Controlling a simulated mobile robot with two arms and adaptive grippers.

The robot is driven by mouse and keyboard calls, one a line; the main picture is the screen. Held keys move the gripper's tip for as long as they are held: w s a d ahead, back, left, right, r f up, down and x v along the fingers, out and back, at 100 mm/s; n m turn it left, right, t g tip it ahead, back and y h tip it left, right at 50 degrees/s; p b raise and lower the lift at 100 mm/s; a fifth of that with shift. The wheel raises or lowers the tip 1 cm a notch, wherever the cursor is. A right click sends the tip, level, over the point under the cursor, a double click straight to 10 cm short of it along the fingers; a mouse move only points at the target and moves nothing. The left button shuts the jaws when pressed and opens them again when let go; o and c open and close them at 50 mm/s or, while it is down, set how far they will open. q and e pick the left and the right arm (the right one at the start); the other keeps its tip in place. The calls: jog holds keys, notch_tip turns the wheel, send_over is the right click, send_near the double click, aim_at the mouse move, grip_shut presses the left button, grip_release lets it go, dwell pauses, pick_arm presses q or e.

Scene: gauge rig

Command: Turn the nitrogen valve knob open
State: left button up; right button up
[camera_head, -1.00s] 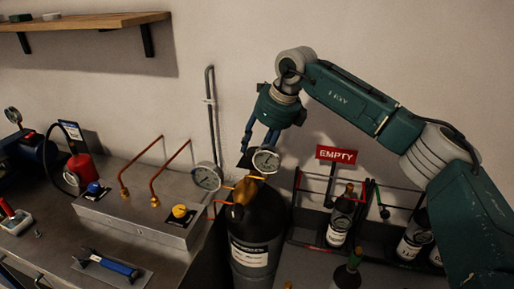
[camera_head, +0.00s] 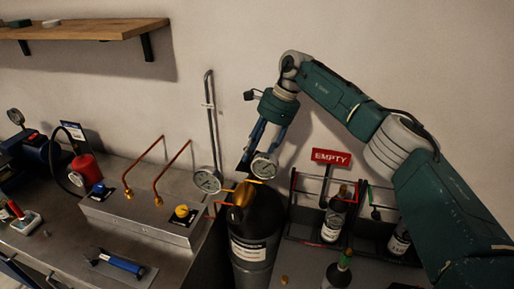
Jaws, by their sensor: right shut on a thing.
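A large dark gas cylinder (camera_head: 254,237) with a white label stands upright in the middle. Its brass-coloured top carries a regulator with a left gauge (camera_head: 207,181) and a right gauge (camera_head: 263,167). My right gripper (camera_head: 247,163) reaches down from above, behind the right gauge. It is shut at the top of the cylinder, on what appears to be the nitrogen valve knob, which is hidden by the fingers and the gauge. How far the knob is turned cannot be seen. My left gripper is not in view.
A metal box (camera_head: 142,215) with a blue knob (camera_head: 99,188), a yellow knob (camera_head: 182,211) and copper pipes stands left. A red EMPTY sign (camera_head: 331,157) and a rack with small bottles (camera_head: 334,216) stand right. A blue-handled tool (camera_head: 120,264) lies at the front left.

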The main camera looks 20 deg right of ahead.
jog(key=shift+w+a+r+n, duration=0.15)
jog(key=shift+w+r+n, duration=0.1)
jog(key=shift+r+n, duration=0.15)
jog(key=o, duration=1.1)
jog(key=shift+a+f, duration=0.15)
jog(key=shift+d+r, duration=0.25)
jog(key=shift+r, duration=0.05)
jog(key=v, duration=1.1)
jog(key=shift+r, duration=0.1)
